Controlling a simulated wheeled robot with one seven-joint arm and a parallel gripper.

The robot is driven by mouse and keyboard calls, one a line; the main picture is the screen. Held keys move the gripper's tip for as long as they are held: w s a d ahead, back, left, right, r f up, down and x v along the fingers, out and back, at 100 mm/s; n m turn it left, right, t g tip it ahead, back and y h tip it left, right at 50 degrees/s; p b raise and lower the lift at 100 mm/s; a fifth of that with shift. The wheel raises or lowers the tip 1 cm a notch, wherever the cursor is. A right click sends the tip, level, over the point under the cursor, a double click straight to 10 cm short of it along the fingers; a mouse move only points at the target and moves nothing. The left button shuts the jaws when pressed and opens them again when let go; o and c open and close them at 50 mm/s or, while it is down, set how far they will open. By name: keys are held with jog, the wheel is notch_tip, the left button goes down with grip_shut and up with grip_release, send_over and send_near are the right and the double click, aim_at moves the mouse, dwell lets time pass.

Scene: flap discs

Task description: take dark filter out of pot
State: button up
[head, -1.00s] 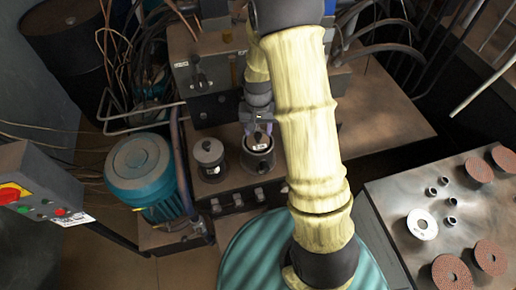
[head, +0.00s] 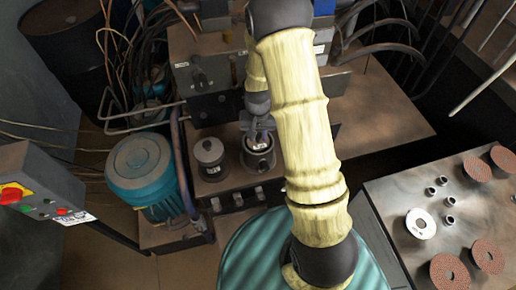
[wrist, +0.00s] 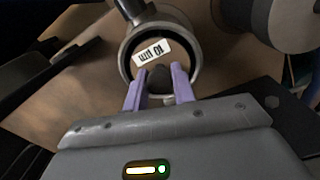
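The pot (head: 258,165) stands open on the machine's ledge; its round metal rim also shows in the wrist view (wrist: 192,62). Inside it sits the dark filter (wrist: 158,78), with a dark knob and a white label reading "10 µm" beside it. My gripper (wrist: 159,72) points down at the pot mouth. Its two purple fingers stand on either side of the knob, with a small gap showing. In the head view my gripper (head: 262,132) is partly hidden by my arm.
The machine's front panel rises behind. A teal motor (head: 140,172) is further left. A metal table (head: 400,190) with brown discs, a pale disc (head: 421,223) and small rings is at right.

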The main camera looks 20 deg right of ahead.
grip_shut()
jog(key=shift+r, duration=0.1)
notch_tip(320, 180, up, 18)
jog(key=b, duration=0.1)
jog(key=shift+b, duration=0.35)
dwell(0.4)
